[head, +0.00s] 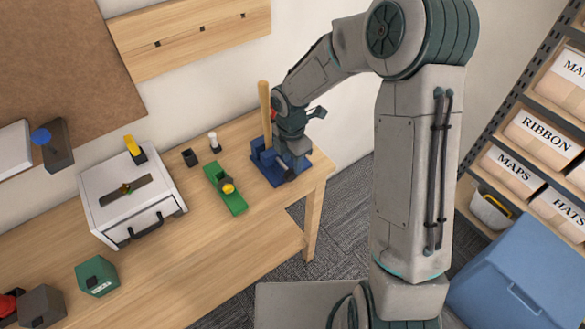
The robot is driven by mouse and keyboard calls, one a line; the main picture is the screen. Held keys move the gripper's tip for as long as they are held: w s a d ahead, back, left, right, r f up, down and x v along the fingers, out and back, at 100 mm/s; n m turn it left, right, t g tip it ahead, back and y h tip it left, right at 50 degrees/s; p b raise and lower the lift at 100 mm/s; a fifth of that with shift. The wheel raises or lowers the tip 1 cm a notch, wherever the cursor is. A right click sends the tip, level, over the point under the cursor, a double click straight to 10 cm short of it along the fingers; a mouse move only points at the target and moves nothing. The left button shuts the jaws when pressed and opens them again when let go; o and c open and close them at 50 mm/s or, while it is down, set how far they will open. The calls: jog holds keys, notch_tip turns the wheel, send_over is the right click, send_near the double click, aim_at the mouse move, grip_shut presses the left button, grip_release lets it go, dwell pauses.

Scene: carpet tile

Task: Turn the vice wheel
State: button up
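A blue vice (264,157) stands near the right end of the wooden workbench, on a blue base. A tall wooden piece (265,110) stands upright at the vice and looks to be in its jaws. My gripper (292,165) points down at the right side of the vice, over its base. I cannot tell whether it touches the vice. The gripper's fingers are small and partly merged with the vice, so their opening does not show. I cannot make out the vice wheel; it may be hidden by my gripper. A small red patch shows behind my wrist.
On the workbench (210,270), a green block with a yellow knob (225,190) lies left of the vice. A white box with a drawer handle (133,207) is further left. A blue bin (525,275) and shelves of labelled boxes (541,135) stand at the right.

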aim_at(293, 171)
jog(key=shift+f, duration=2.45)
grip_shut()
